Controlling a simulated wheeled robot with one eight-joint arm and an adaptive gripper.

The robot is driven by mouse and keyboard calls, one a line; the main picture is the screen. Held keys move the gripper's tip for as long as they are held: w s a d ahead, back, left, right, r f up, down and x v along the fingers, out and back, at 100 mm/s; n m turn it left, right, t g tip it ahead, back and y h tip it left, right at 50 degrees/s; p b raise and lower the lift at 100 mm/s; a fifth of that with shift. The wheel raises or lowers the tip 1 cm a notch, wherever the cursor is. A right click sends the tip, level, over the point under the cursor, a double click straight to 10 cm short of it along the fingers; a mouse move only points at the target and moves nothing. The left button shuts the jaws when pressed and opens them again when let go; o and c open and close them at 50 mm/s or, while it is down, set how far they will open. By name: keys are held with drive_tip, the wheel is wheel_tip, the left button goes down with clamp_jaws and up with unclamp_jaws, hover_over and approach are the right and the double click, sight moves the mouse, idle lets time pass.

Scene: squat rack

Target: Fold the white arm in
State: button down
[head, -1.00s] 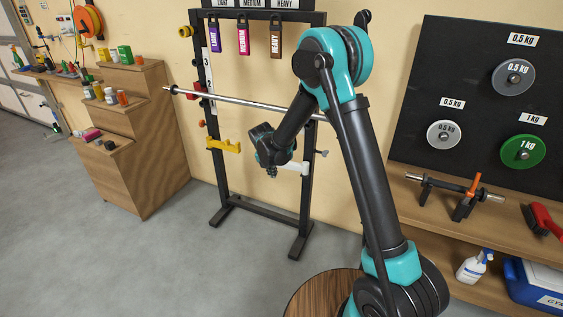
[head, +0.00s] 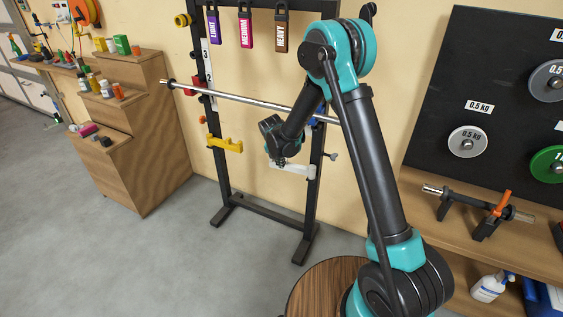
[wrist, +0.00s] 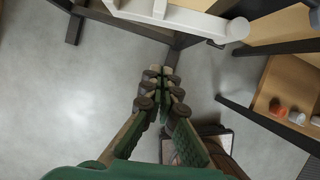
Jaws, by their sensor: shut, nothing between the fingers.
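The white arm (head: 294,168) is on the right upright of the squat rack, below the bar, and sticks out to the left toward the yellow arm. In the wrist view the white arm (wrist: 170,14) crosses the top of the picture, with a rounded end at its right. My gripper (head: 278,161) is at the outer part of the white arm; whether they touch cannot be told. In the wrist view my gripper (wrist: 160,85) is shut and empty, its fingertips pointing up the picture, below the white arm.
A yellow arm (head: 224,144) sticks out from the left upright. A steel bar (head: 250,103) lies across the rack above the arms. A wooden stepped shelf (head: 125,140) stands at the left, a weight board (head: 480,80) at the right.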

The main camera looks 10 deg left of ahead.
sight(286, 166)
drive_tip(key=w+f, duration=0.1)
drive_tip(key=f, duration=0.1)
drive_tip(key=w+d+f, duration=0.1)
drive_tip(key=w+f, duration=0.3)
drive_tip(key=shift+w+d+f, duration=0.1)
drive_tip(key=shift+d+f, duration=0.05)
drive_tip(key=shift+f, duration=0.2)
drive_tip(key=shift+w+d, duration=0.1)
drive_tip(key=shift+w, duration=0.55)
